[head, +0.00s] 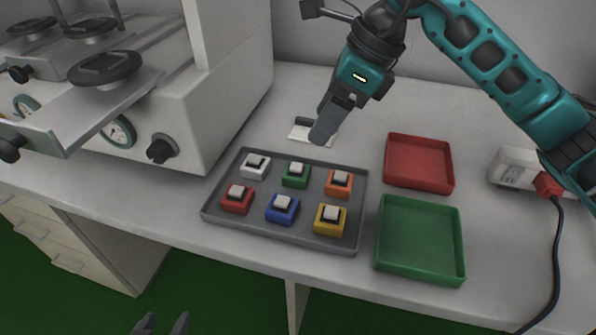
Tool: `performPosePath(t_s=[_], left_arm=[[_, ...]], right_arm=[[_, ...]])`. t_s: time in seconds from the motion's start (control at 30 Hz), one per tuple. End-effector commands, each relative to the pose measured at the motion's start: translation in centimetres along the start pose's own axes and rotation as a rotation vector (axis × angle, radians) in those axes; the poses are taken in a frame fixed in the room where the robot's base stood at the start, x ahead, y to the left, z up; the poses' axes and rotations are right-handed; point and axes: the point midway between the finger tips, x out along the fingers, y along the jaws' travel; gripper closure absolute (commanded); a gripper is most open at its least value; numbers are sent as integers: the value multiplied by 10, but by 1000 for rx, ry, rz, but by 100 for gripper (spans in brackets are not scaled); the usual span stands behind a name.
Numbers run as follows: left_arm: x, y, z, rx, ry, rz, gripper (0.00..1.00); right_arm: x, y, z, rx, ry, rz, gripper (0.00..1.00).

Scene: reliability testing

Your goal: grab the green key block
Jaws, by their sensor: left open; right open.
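The green key block (296,175) sits in the back row, middle, of a grey tray (285,237). It has a pale keycap on a dark switch. My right gripper (322,138) hangs above the table just behind the tray, a little right of and beyond the green block, apart from it. It is open and seen from the side, so its fingers overlap. My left gripper (162,326) shows only its fingertips at the bottom edge, open and empty, in front of the table.
White (255,167), orange (339,183), red (237,199), blue (282,209) and yellow (330,219) key blocks share the tray. A red bin (419,163) and a green bin (420,240) stand empty at right. A large machine (215,110) stands at left.

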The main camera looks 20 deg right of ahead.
Motion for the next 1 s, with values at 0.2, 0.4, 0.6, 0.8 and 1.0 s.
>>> performPosePath(t_s=[0.2,0.4,0.6,0.8,1.0], left_arm=[[3,0,4,-1,0,1,43],[8,1,13,-1,-6,4,43],[9,2,15,-2,-15,9,43],[9,4,12,-4,-4,11,43],[14,6,18,-12,-7,17,43]], right_arm=[[6,-9,-7,-1,35,-45,38],[45,-10,-8,0,34,-41,38],[69,-11,-8,-1,32,-43,38],[80,-12,-8,-1,32,-42,38],[111,-16,-9,0,32,-40,38]])
